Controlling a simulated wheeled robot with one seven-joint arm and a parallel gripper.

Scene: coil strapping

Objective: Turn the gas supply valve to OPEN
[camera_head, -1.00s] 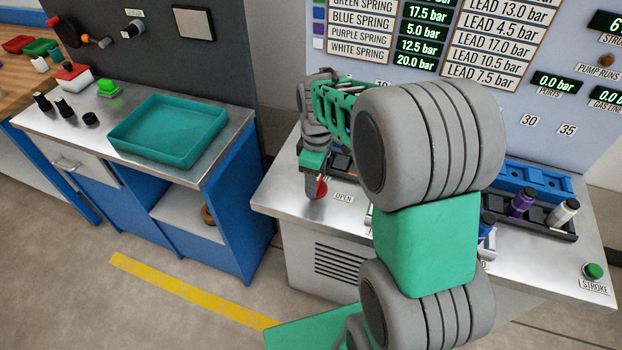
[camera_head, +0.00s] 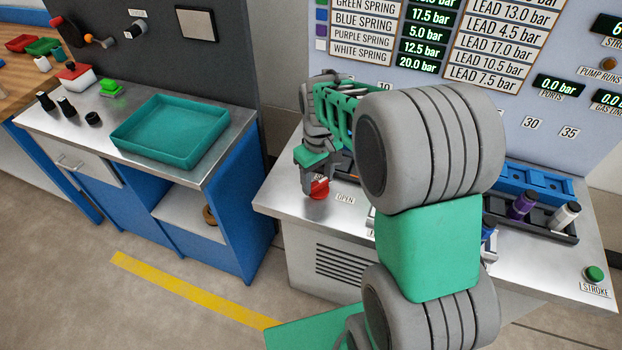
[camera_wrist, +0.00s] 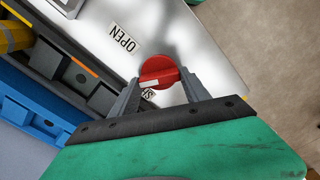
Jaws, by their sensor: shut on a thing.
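The gas supply valve is a round red knob (camera_head: 319,189) at the left front of the steel bench. It also shows in the wrist view (camera_wrist: 160,70), with a short white mark on its near side. My gripper (camera_wrist: 161,79) is shut on the knob, with one finger on each side. In the head view my gripper (camera_head: 312,187) reaches down to the knob and partly hides it. The OPEN label (camera_wrist: 124,38) lies apart from the knob, on the bench top. Another label, partly hidden, sits by the knob between my fingers.
A blue rack (camera_head: 535,183) and a black holder with purple and white springs stand at the bench's right. A green STROKE button (camera_head: 594,273) is at the right front. A green tray (camera_head: 170,130) lies on the left cabinet. Dark and blue holders lie close to my gripper.

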